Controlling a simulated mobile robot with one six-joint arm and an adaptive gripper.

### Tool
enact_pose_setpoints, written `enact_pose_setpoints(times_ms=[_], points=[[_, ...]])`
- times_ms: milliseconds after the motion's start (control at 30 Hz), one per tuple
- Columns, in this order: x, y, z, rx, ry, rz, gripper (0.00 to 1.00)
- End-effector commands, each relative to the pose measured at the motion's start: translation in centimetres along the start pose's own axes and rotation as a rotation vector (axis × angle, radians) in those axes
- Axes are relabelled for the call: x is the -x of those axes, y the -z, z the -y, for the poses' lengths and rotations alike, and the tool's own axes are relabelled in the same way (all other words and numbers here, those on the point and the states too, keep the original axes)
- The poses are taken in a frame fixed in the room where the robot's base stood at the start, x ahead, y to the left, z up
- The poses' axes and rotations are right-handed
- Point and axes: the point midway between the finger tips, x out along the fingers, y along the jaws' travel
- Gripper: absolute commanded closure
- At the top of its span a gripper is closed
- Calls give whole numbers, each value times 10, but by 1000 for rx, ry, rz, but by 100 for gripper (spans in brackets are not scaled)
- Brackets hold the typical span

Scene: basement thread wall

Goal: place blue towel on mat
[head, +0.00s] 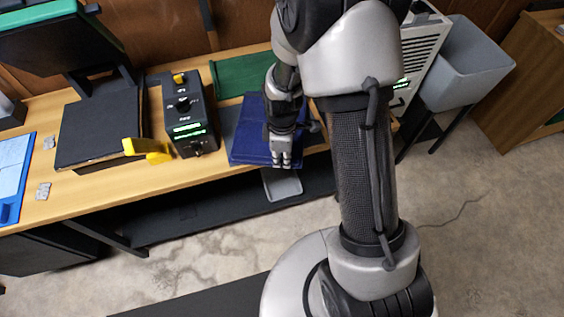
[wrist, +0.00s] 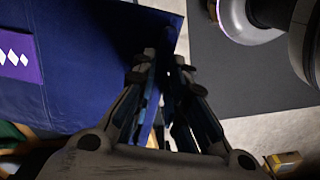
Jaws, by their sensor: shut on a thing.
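The blue towel (head: 247,140) is a flat, dark blue folded piece at the front edge of the wooden desk in the head view. It also fills the left of the wrist view (wrist: 80,75), with a purple patch bearing white diamonds. My gripper (head: 283,160) reaches down at the towel's right part and is shut on its edge; in the wrist view its fingers (wrist: 165,72) close at that edge. The green mat (head: 240,75) lies flat on the desk behind the towel, partly hidden by my arm. I cannot tell whether the towel touches the desk.
A black device (head: 188,115) with green displays stands left of the towel. A black slab (head: 98,130) and a yellow object (head: 147,149) lie further left, near a blue clipboard (head: 14,175). A grey bin (head: 465,65) stands right of the desk.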

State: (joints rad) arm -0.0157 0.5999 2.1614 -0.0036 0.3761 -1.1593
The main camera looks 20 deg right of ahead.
Motion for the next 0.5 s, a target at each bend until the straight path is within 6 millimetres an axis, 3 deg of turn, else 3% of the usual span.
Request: enact_pose_setpoints(times_ms=[133,467,500], points=[[-26,0,0,0,1,1,100],[-28,0,0,0,-1,0,100],[-29,0,0,0,0,0,86]])
